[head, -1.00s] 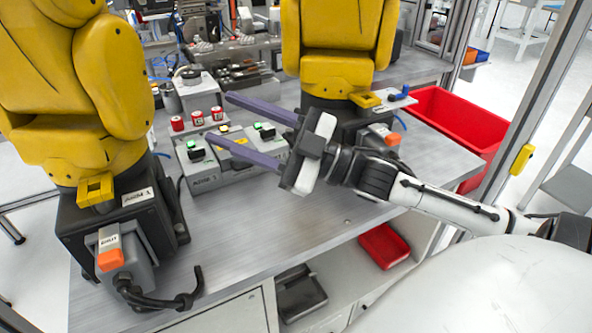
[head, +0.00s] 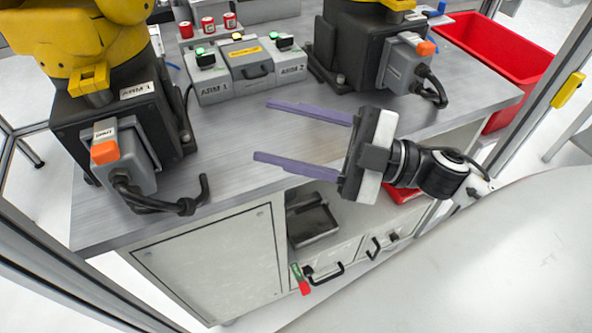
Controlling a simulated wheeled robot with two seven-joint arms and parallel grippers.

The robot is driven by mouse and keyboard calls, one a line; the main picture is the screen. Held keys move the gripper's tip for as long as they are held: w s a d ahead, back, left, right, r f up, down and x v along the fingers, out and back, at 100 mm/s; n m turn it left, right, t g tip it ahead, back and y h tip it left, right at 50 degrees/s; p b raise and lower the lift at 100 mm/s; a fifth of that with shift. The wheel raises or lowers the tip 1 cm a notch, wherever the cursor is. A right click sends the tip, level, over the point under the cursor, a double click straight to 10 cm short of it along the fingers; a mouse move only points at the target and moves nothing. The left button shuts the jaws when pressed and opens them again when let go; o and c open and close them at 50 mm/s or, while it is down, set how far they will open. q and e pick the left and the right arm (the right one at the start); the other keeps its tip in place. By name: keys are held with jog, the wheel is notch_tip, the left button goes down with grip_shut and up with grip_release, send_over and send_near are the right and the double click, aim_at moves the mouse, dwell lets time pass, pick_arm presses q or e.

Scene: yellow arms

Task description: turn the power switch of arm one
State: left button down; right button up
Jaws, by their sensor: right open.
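The ARM 1 control box (head: 211,85) is grey and stands on the bench, left of a middle box with a yellow label. It has a dark switch with a green light (head: 204,57) on top. The ARM 2 box (head: 288,69) has a like switch (head: 284,42) and stands to the right. My right gripper (head: 261,131) is open and empty, its two long purple fingers pointing left. It is in front of the boxes, nearer to me and apart from them. My left gripper is not in view.
Two yellow robot arms on black bases (head: 115,117) flank the boxes, each with a grey connector and orange part (head: 104,152). Red cans (head: 208,24) stand behind. A red bin (head: 497,53) is at right. The bench top between gripper and boxes is clear.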

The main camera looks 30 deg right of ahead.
pick_arm(q)
jog(key=shift+w+d+f+b, duration=0.1)
jog(key=shift+d+f+b, duration=0.05)
jog(key=shift+f+b, duration=0.3)
jog(key=shift+w+d+f+b, duration=0.1)
jog(key=shift+d+f+b, duration=0.1)
jog(key=shift+f, duration=0.3)
pick_arm(e)
jog(key=shift+n+g+h, duration=0.3)
jog(key=shift+n, duration=0.2)
jog(key=shift+s+a+f, duration=0.1)
jog(key=shift+s+f, duration=0.25)
jog(key=shift+f, duration=0.45)
jog(key=shift+s+a+f, duration=0.1)
jog(key=shift+s+f, duration=0.2)
jog(key=shift+f, duration=0.45)
jog(key=shift+s+f, duration=0.35)
jog(key=shift+f, duration=0.45)
